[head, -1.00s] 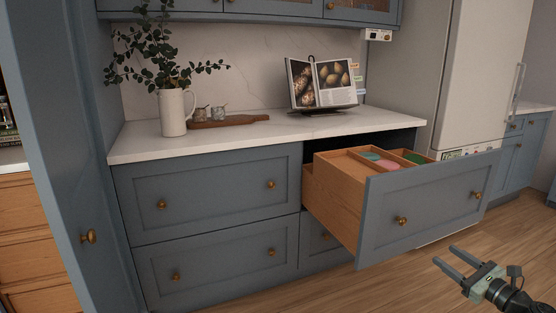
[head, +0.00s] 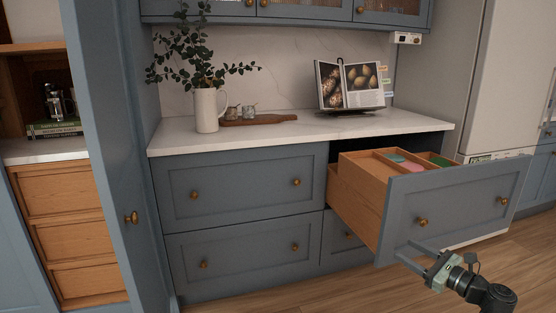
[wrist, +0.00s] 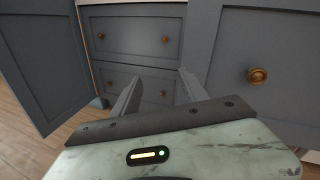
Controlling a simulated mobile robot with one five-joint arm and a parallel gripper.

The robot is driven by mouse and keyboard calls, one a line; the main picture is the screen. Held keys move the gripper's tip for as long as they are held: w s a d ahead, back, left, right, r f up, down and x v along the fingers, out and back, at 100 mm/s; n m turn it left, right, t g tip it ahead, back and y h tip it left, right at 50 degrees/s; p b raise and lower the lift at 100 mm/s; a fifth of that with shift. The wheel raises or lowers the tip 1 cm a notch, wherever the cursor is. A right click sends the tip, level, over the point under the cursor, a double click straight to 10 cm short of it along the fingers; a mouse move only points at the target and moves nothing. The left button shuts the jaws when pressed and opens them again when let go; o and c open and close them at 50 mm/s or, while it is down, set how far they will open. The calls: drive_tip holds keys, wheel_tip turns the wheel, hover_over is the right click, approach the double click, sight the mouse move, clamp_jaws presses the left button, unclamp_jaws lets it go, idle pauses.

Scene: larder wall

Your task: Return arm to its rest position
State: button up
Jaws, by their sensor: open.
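My gripper (head: 419,257) is open and empty. In the head view it is at the lower right, in front of the pulled-out drawer (head: 446,207). In the wrist view its two fingers (wrist: 155,92) are spread apart with nothing between them. The drawer has a blue-grey front with brass knobs and wooden sides, and holds pink and green items (head: 405,162) in its compartments. I cannot tell from the head view exactly how far the fingers are from the drawer front. The drawer's large front also fills the right of the wrist view (wrist: 255,40).
A white worktop (head: 290,133) carries a jug of leaves (head: 208,110), a wooden board (head: 262,120) and an open cookbook (head: 350,85). A blue door (head: 112,150) stands open at the left. A fridge (head: 500,75) is at the right. Wooden floor (head: 340,292) is free in front.

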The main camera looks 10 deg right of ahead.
drive_tip(key=w+a+f+n+g+y+p, duration=0.1)
drive_tip(key=w+a+f+n+g+y, duration=0.2)
drive_tip(key=a, duration=1)
drive_tip(key=w+a+f+n+g, duration=0.3)
drive_tip(key=a+f+n+g, duration=0.15)
drive_tip(key=a, duration=0.85)
drive_tip(key=s+a+f+n+g+h+p, duration=0.1)
drive_tip(key=s+a+f+n+g+h, duration=0.6)
drive_tip(key=a+f+n, duration=0.5)
drive_tip(key=s+d+f+n+g+h, duration=0.1)
drive_tip(key=s+d+f+n+h, duration=0.2)
drive_tip(key=d+n, duration=0.5)
wheel_tip(320, 180, up, 40)
drive_tip(key=h+p, duration=0.1)
drive_tip(key=p, duration=3.7)
drive_tip(key=shift+f, duration=0.25)
drive_tip(key=shift+a, duration=0.1)
